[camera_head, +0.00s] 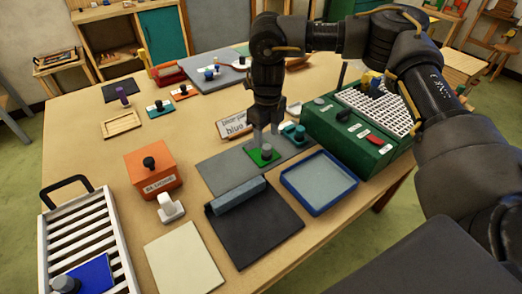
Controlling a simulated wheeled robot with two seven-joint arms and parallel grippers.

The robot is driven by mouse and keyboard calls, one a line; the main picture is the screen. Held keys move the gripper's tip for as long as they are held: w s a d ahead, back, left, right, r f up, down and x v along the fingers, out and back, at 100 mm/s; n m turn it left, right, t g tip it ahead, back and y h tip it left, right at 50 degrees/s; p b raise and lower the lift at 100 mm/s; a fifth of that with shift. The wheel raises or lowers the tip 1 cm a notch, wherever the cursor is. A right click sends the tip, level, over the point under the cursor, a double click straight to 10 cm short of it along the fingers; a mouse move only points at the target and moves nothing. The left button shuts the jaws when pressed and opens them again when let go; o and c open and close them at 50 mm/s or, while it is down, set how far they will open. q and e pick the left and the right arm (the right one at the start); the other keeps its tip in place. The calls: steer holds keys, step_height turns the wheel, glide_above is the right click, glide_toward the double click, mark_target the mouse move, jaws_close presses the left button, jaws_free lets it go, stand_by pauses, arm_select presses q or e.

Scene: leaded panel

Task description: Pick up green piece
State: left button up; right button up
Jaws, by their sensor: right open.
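The green piece (256,158) is a flat green plate with a grey knob (267,151) on top. It lies on a grey mat (222,173) near the middle of the table. My right gripper (267,135) points down just above the knob, its fingers apart and empty. I cannot tell whether the fingertips touch the knob. My left gripper is not in view.
A sign (234,126) and teal pieces (293,132) stand close behind the green piece. A green machine (345,135) is at right, a blue-rimmed tray (318,205) in front of it. An orange box (153,175) and a white rack (85,228) are left.

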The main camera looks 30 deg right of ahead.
mark_target(266, 146)
steer(key=shift+s+f, duration=0.1)
steer(key=shift+s, duration=0.05)
steer(key=shift+s+a, duration=0.1)
steer(key=shift+s, duration=0.2)
steer(key=f, duration=0.1)
steer(key=f+p, duration=0.1)
steer(key=f, duration=0.2)
steer(key=shift+w+f, duration=0.25)
steer(key=shift+f, duration=0.05)
steer(key=shift+s+a+f, duration=0.1)
steer(key=shift+s+f, duration=0.05)
steer(key=shift+f, duration=0.05)
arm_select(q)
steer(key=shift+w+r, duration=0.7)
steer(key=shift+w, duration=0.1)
arm_select(e)
steer(key=shift+c, duration=0.4)
steer(key=c, duration=0.9)
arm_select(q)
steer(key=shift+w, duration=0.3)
